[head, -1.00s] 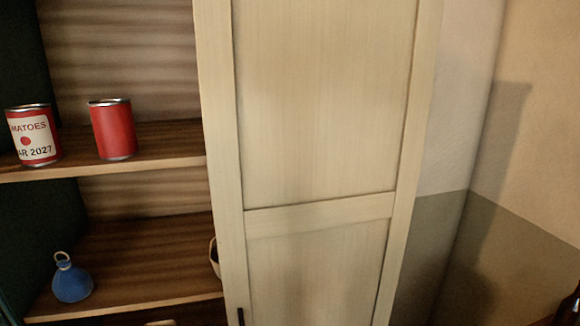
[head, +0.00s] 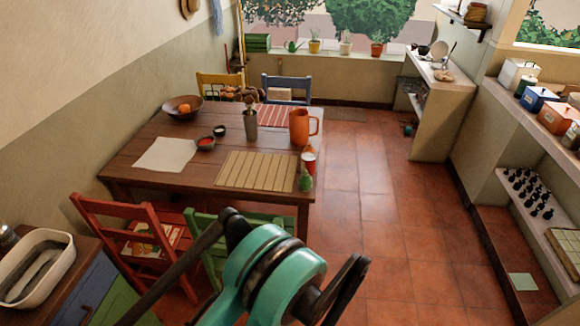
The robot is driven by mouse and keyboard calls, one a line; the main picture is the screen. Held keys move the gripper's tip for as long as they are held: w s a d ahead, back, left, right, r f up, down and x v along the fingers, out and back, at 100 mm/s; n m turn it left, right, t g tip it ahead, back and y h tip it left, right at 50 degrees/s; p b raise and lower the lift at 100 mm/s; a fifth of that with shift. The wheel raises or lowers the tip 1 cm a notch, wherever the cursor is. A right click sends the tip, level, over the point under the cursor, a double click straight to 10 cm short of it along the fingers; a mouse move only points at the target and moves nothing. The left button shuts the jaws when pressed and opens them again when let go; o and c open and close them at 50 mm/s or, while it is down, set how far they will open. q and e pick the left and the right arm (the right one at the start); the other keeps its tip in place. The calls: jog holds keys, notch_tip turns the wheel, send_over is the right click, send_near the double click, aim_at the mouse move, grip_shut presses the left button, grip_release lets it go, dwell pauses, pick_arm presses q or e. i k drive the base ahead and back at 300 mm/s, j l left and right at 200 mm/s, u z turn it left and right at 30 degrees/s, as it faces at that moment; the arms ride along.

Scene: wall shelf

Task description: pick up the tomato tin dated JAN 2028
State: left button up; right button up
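No tin that I can read as a tomato tin shows in the head view now. A small red and white object (head: 308,162) stands at the right end of the dining table; it is too small to identify, and no date can be read on it. A teal and black part of my own arm fills the bottom middle of the view.
The dining table (head: 140,190) holds a bowl (head: 183,106), an orange pitcher (head: 303,127) and mats. A red chair (head: 130,235) and a green chair (head: 285,221) stand at its near side. Tiled floor (head: 385,240) is clear to its right.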

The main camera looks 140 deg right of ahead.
aim_at(308, 158)
jog(key=z, duration=4.75)
jog(key=u, duration=0.2)
jog(key=i+l+u, duration=0.5)
jog(key=l+u, duration=0.25)
jog(key=l, duration=0.15)
jog(key=i+l, duration=0.2)
jog(key=l, duration=0.25)
jog(key=i+l, duration=0.15)
jog(key=l, duration=0.25)
jog(key=i+l+u, duration=0.1)
jog(key=l, duration=0.35)
jog(key=i+l, duration=0.25)
jog(key=l, duration=0.2)
jog(key=i+l+u, duration=0.1)
jog(key=l, duration=0.35)
jog(key=i+l, duration=0.25)
jog(key=l, duration=0.2)
jog(key=i+l, duration=0.15)
jog(key=l, duration=0.35)
jog(key=i+l+u, duration=0.1)
jog(key=l, duration=0.35)
